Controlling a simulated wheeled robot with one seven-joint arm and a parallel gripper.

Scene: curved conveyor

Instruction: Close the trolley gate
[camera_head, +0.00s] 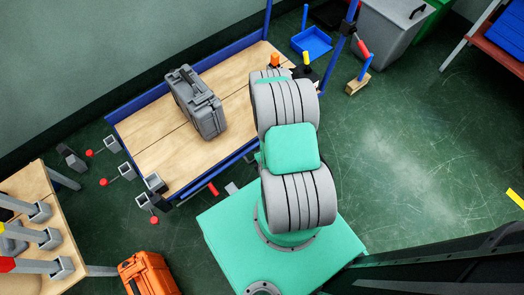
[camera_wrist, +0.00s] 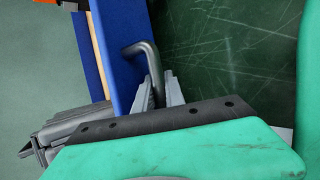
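The trolley has a wooden deck (camera_head: 150,151) and a blue frame, and stands left of my arm in the head view. A blue panel (camera_wrist: 122,75), apparently the trolley gate, fills the upper middle of the wrist view. It carries a bent grey metal handle (camera_wrist: 142,48). My gripper (camera_wrist: 160,88) has one finger on each side of the handle's bar, with little or no gap visible, and appears shut on it. My arm hides the gripper and most of the gate in the head view.
An orange case (camera_head: 147,274) sits on the floor at lower left. A blue tray (camera_head: 311,42) and grey bin (camera_head: 390,40) stand at the back.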

